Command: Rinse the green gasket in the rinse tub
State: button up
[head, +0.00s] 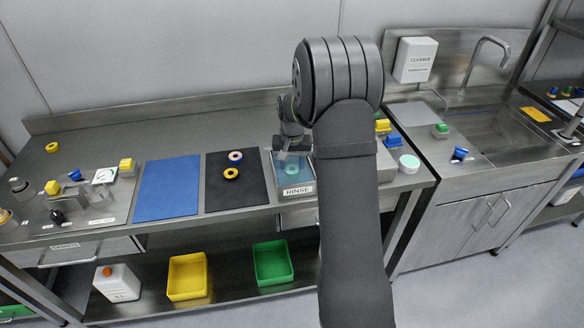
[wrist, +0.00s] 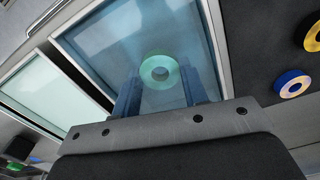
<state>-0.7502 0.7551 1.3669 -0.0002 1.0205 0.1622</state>
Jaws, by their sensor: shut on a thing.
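The green gasket (wrist: 160,71) is a pale green ring seen in the wrist view, held between the two blue-looking fingertips of my gripper (wrist: 161,85). It lies within the outline of the rinse tub (wrist: 85,38), and the fingertips look tinted by the tub's bluish water. In the head view the tub, labelled RINSE (head: 299,190), stands on the bench right of the black mat. My gripper (head: 293,162) reaches down into it from above, and the gasket (head: 292,170) shows faintly through the water. My arm hides part of the tub's right surroundings.
The black mat (head: 257,197) holds a blue-rimmed ring (head: 235,157) and a yellow ring (head: 231,174). A blue mat (head: 168,186) lies to its left. A pale green round item (head: 409,164) and coloured pieces stand right of my arm, before the sink (head: 495,130).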

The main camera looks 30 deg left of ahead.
jog(key=shift+r, duration=0.4)
jog(key=shift+r, duration=0.1)
jog(key=shift+r, duration=2.15)
notch_tip(320, 180, up, 4)
dwell(0.3)
